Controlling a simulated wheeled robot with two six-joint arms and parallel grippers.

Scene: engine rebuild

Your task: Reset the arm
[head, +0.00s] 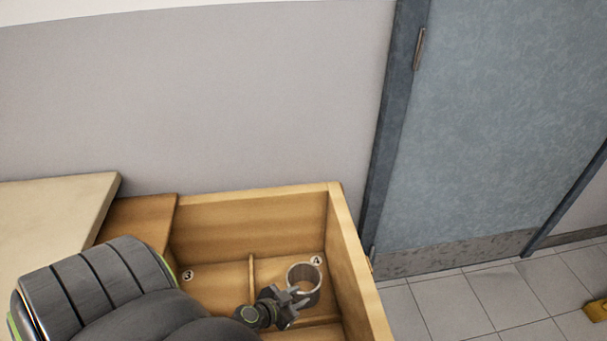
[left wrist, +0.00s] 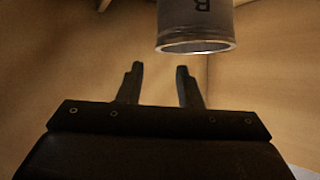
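My left gripper (head: 293,302) reaches down into a wooden box in the head view, beside a metal cylinder sleeve (head: 304,279). The sleeve stands in the compartment marked 4. In the left wrist view, my left gripper (left wrist: 157,85) has its two fingers apart with nothing between them. The sleeve (left wrist: 196,25) shows just past the fingertips, with a dark letter that looks like B on its side. A gap shows between the fingers and the sleeve in that view. My right gripper is not in view.
The wooden box (head: 250,192) has dividers and numbered compartments; the one marked 3 (head: 205,278) looks empty where visible. Its right wall (head: 358,270) is close to my gripper. A pale board (head: 55,215) lies at left. A grey-blue door (head: 500,130) and tiled floor (head: 480,300) lie at right.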

